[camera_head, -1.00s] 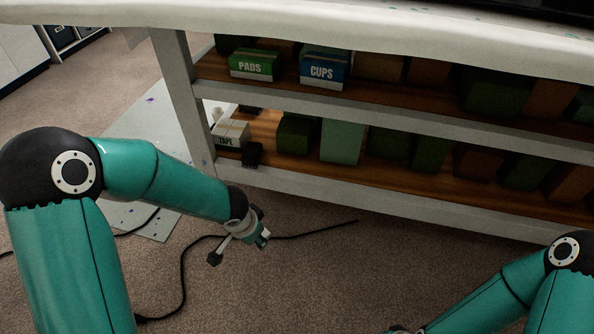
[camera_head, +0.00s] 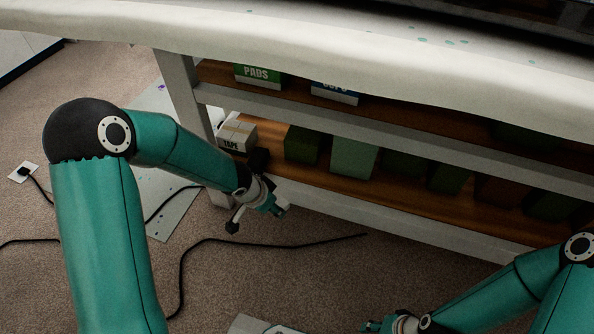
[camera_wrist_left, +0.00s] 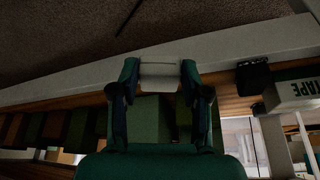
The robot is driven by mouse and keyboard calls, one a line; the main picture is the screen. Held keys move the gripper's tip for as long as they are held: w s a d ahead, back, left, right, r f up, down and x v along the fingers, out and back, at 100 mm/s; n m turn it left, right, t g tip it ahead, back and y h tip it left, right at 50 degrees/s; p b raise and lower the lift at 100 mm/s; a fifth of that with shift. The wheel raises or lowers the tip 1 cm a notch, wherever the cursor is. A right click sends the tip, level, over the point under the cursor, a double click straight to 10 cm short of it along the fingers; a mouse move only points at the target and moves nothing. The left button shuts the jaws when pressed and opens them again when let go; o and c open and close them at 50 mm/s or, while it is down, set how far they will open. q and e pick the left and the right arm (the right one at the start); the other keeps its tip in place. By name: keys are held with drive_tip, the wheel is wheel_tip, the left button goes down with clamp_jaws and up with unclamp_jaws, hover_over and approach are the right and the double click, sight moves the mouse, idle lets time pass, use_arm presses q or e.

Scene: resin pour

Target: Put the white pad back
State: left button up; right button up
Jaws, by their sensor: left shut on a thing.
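The white pad (camera_wrist_left: 160,76) is a small pale block between the fingertips of my left gripper (camera_wrist_left: 160,74) in the left wrist view. That gripper is shut on it. In the head view my left gripper (camera_head: 262,207) hangs in front of the lower shelf's left end, and I cannot make out the pad there. A green box marked PADS (camera_head: 258,76) stands on the upper shelf, its top hidden by the tabletop cloth. My right gripper (camera_head: 388,325) is at the bottom edge, too small and cut off to read.
A TAPE box (camera_head: 236,134) and a small black object (camera_head: 258,160) sit at the lower shelf's left end. A partly hidden blue box (camera_head: 335,92) stands beside PADS. Green boxes (camera_head: 353,158) line the lower shelf (camera_head: 270,170). A black cable (camera_head: 270,241) crosses the carpet.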

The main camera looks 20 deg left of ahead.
use_arm(q)
drive_tip(key=w+p, duration=0.7)
drive_tip(key=w, duration=0.1)
drive_tip(key=b, duration=0.1)
hover_over(297, 181)
drive_tip(key=s, duration=0.2)
drive_tip(key=shift+w+a+f+b, duration=0.15)
drive_tip(key=shift+a+f+b, duration=0.2)
drive_tip(key=shift+f, duration=0.35)
wheel_tip(297, 181, down, 5)
drive_tip(key=shift+f+b, duration=0.2)
drive_tip(key=shift+b, duration=0.75)
drive_tip(key=shift+w+f, duration=0.2)
drive_tip(key=shift+w, duration=0.05)
drive_tip(key=shift+r, duration=0.1)
use_arm(e)
wheel_tip(297, 181, up, 5)
drive_tip(key=shift+f, duration=0.15)
use_arm(q)
drive_tip(key=o, duration=1)
